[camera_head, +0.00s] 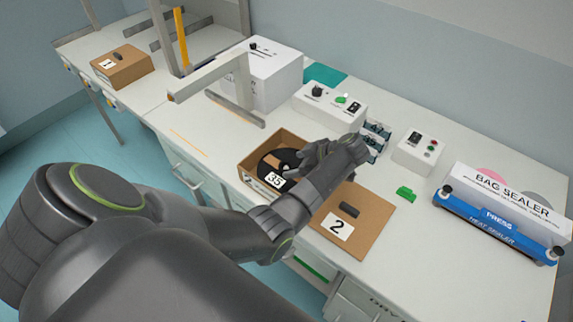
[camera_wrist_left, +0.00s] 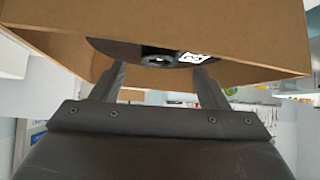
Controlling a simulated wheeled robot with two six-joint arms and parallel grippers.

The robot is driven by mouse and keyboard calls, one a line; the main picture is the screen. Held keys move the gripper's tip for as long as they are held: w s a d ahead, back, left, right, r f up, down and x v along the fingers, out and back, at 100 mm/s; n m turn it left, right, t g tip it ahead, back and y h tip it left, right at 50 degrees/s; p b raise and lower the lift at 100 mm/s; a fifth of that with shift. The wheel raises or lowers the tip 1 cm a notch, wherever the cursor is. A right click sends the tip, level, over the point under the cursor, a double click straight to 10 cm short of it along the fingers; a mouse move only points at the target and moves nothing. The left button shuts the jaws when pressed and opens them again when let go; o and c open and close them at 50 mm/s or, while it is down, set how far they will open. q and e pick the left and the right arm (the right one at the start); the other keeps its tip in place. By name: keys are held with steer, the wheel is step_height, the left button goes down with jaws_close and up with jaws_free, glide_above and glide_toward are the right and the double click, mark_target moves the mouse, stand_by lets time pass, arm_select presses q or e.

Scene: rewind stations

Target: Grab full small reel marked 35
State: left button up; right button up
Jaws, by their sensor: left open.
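The small reel marked 35 (camera_head: 268,163) is black and lies tilted in an open cardboard box (camera_head: 246,160) on the bench; its white label shows the number 35. In the left wrist view the reel (camera_wrist_left: 135,50) shows beyond the fingers, framed by the cardboard walls (camera_wrist_left: 200,22). My left gripper (camera_head: 306,158) is over the right side of the box, close to the reel. Its two fingers (camera_wrist_left: 160,82) are apart with nothing between them. Part of the reel is hidden by the gripper. My right gripper is not in view.
A cardboard lid or box marked 2 (camera_head: 376,215) lies right of the reel's box, partly under my arm. A white machine with an arm (camera_head: 270,75) and a control box (camera_head: 330,103) stand behind. A blue bag sealer (camera_head: 497,225) is at the right. Another box, marked 1 (camera_head: 128,72), sits far left.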

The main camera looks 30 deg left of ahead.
arm_select(q)
steer(key=shift+x, duration=1.4)
steer(key=c, duration=1.3)
steer(key=shift+w+r, duration=0.1)
steer(key=shift+w, duration=0.05)
steer(key=shift+c, duration=0.8)
